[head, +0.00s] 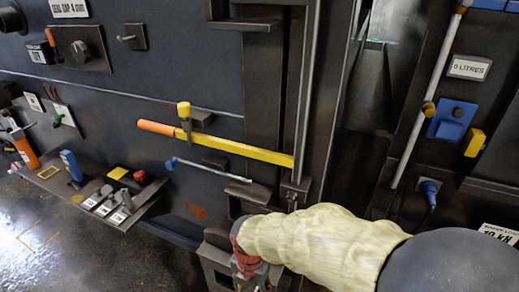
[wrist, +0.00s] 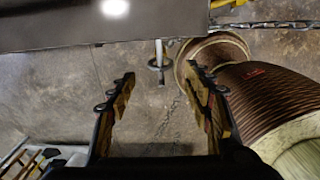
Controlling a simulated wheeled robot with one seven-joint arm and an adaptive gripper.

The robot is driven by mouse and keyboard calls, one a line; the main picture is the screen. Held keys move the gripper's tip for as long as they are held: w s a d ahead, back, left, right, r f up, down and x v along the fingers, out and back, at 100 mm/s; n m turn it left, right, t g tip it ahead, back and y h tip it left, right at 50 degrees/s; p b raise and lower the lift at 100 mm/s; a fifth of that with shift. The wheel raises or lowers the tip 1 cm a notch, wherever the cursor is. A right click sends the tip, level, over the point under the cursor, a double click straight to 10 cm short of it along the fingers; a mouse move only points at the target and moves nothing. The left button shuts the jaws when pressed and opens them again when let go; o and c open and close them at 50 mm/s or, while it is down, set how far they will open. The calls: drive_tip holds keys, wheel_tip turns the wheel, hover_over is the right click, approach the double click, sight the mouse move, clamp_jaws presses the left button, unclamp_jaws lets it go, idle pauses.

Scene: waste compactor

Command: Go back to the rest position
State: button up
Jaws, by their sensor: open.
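My gripper (wrist: 160,72) shows in the wrist view with its two dark fingers spread wide apart. Nothing is between the fingers, and a grey, stained floor (wrist: 150,110) shows beyond them. In the head view, my arm in its cream sleeve comes in from the lower right and ends in a red wrist part low in the middle, close in front of the dark machine wall (head: 110,110). The fingers cannot be made out there. The wrist looks to be below the long yellow lever (head: 240,149) with the orange end, apart from it.
A blue-tipped rod (head: 210,171) sits under the lever. A console (head: 120,190) with buttons and switches juts out at left. A vertical bar (head: 304,90) stands above my wrist. A blue switch (head: 451,119) is at right. The wrist view shows a brown ribbed cylinder (wrist: 270,90) at right.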

drive_tip(key=shift+m, duration=1.1)
drive_tip(key=s+d+r+m+t, duration=0.2)
drive_tip(key=s+d+r+m, duration=0.2)
drive_tip(key=d+r+m, duration=0.7)
drive_tip(key=s+d+r+m+t, duration=0.3)
drive_tip(key=s+d+r+m, duration=0.2)
drive_tip(key=d+r+m, duration=0.6)
drive_tip(key=m, duration=0.7)
drive_tip(key=shift+r+t, duration=0.25)
drive_tip(key=shift+t, duration=0.05)
